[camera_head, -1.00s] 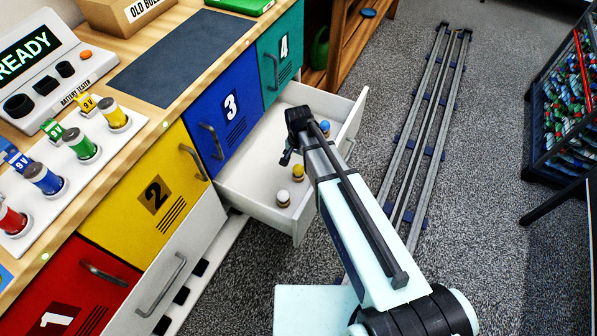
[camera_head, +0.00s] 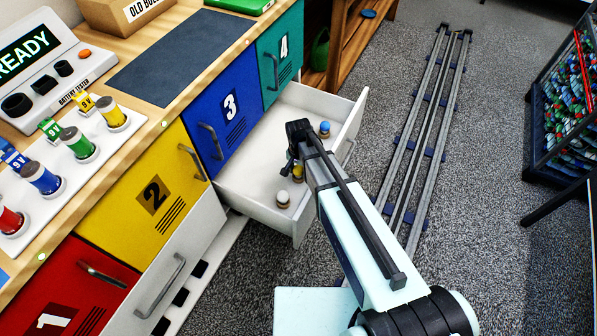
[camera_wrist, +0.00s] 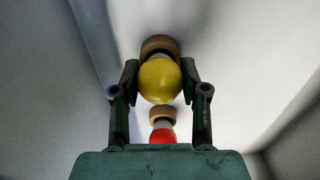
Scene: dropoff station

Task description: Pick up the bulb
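The open white drawer (camera_head: 248,178) holds several bulbs on round brown bases. A yellow bulb (camera_wrist: 160,80) sits between the fingertips of my gripper (camera_wrist: 160,72) in the wrist view, one finger on each side. The fingers are apart, and a firm grip is not visible. A red bulb (camera_wrist: 162,135) stands nearer the palm in the wrist view; I cannot make it out in the head view. In the head view my gripper (camera_head: 290,165) is down in the drawer, partly covering the yellow bulb (camera_head: 298,173). A whitish bulb (camera_head: 283,199) and a blue bulb (camera_head: 324,129) stand nearby.
The drawer walls stand close around my gripper. Closed drawers numbered 3 (camera_head: 222,122), 4 (camera_head: 277,60) and 2 (camera_head: 150,190) are to the left. A battery tester (camera_head: 45,65) is on the bench. Floor rails (camera_head: 420,150) and a dark crate (camera_head: 568,125) lie to the right.

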